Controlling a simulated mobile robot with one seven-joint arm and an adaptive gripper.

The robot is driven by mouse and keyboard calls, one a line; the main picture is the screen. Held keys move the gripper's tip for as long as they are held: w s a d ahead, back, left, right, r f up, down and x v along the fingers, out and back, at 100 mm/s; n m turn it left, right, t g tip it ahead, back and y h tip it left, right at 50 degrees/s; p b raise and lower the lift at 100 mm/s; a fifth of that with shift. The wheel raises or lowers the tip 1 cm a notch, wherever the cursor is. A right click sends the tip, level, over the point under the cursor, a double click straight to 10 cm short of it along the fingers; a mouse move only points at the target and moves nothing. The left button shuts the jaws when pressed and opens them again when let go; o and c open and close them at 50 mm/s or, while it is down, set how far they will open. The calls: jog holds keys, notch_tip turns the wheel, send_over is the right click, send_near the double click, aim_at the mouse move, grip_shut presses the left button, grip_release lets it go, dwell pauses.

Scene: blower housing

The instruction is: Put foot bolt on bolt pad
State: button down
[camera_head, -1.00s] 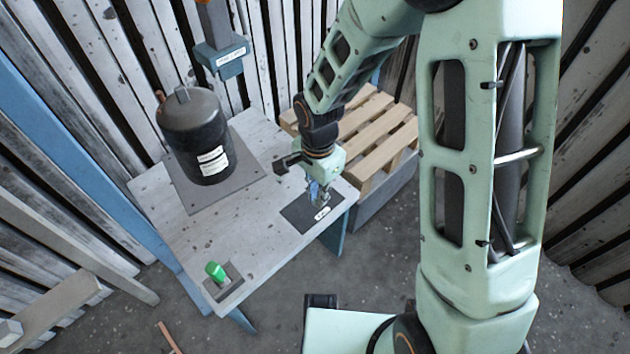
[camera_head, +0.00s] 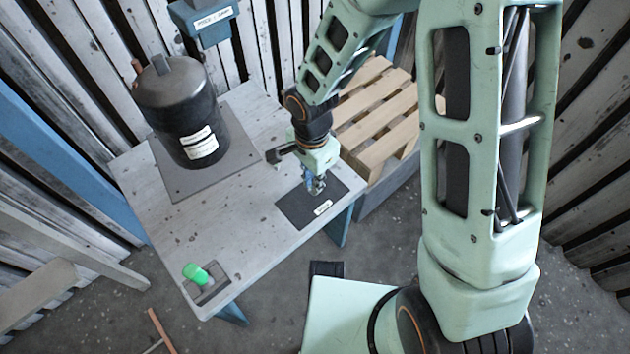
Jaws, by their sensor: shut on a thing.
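My gripper (camera_head: 316,187) is over the dark bolt pad (camera_head: 293,209), near the pad's back right part. The pad is a flat dark rectangle with a small white label, at the right end of the worn white table (camera_head: 215,243). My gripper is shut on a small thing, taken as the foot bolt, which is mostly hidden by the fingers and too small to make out. I cannot tell whether its lower end touches the pad.
A black tank (camera_head: 182,112) stands on a grey plate (camera_head: 240,154) at the table's back left. A green piece (camera_head: 196,273) sits in a grey holder (camera_head: 211,290) at the front left corner. A wooden pallet (camera_head: 378,115) stands to the right. The middle of the table is clear.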

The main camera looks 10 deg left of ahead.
jog(key=shift+f, duration=0.45)
jog(key=shift+f, duration=0.1)
jog(key=c, duration=2)
grip_release()
jog(key=shift+o, duration=0.2)
notch_tip(320, 180, up, 12)
jog(key=p, duration=0.4)
